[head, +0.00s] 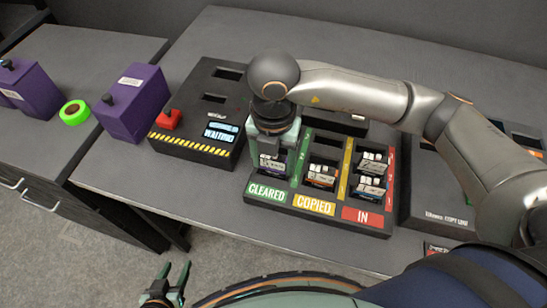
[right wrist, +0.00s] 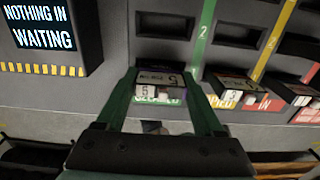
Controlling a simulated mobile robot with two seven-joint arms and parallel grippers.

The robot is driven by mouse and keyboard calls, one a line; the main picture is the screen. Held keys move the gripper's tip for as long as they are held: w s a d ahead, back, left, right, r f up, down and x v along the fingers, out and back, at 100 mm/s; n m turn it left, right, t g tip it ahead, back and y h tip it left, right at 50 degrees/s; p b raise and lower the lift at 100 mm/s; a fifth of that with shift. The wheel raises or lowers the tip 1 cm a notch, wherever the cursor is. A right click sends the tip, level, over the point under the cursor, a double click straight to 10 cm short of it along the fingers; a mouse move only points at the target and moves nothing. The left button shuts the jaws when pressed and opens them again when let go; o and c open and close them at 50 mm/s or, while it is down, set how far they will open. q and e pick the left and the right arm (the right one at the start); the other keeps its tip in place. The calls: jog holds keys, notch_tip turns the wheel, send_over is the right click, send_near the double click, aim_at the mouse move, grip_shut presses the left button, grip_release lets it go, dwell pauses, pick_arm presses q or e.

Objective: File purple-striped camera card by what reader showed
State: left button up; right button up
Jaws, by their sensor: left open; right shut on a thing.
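My right gripper (head: 270,158) points down over the front of the CLEARED column of the black card tray (head: 318,226). In the right wrist view its fingers (right wrist: 165,92) are shut on a dark card with a white label (right wrist: 158,79), low at the front slot of that column. A purplish tint shows on this card in the head view; I cannot tell if it is fully seated. The reader (head: 188,138) has a lit screen (head: 220,131) reading WAITING; the right wrist view shows NOTHING IN above it. My left gripper (head: 174,282) is open and empty near the bottom edge.
One card (head: 322,176) sits in COPIED and two cards (head: 371,174) in IN. Left of the reader, which has a red button (head: 168,119), are purple boxes (head: 133,103) and a green tape roll (head: 74,112). A black copy unit (head: 436,190) stands right, partly behind my arm.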

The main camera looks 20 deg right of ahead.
jog(key=o, duration=1.5)
jog(key=shift+o, duration=0.2)
jog(key=shift+r+p, duration=2.7)
jog(key=shift+r, duration=1.15)
jog(key=shift+s+f, duration=0.1)
jog(key=shift+s, duration=0.05)
